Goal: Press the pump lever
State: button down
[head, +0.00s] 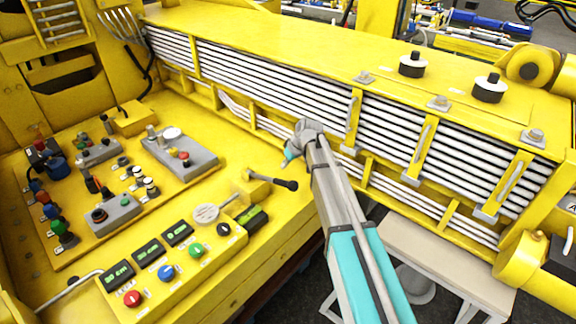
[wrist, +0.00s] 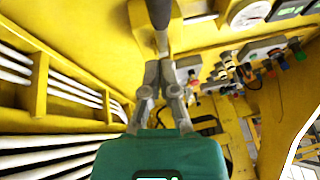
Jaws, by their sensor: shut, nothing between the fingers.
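The pump lever (head: 273,181) is a rod with a black handle, sticking out to the right from a small yellow block on the yellow console. In the wrist view its black handle (wrist: 158,12) appears at the top centre, in line with my fingers. My gripper (head: 290,158) is above and just beyond the lever in the head view, close to the bundled white pipes. In the wrist view my gripper (wrist: 160,68) is shut and empty, its fingertips near the black handle. I cannot tell whether they touch it.
The console panel (head: 212,262) carries coloured knobs and small green displays left of the lever. A yellow boom with white pipes (head: 260,85) runs behind my gripper. A white table (head: 440,262) stands at the lower right. Joysticks and buttons fill the left.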

jog(key=shift+s+d+f+b, duration=0.1)
jog(key=shift+s+f+b, duration=0.15)
jog(key=shift+f+b, duration=0.35)
jog(key=shift+s+d+f+b, duration=0.1)
jog(key=shift+s+f+b, duration=0.1)
jog(key=shift+f+b, duration=0.45)
jog(key=shift+s+f+b, duration=0.25)
jog(key=shift+f+b, duration=0.2)
jog(key=shift+f, duration=0.3)
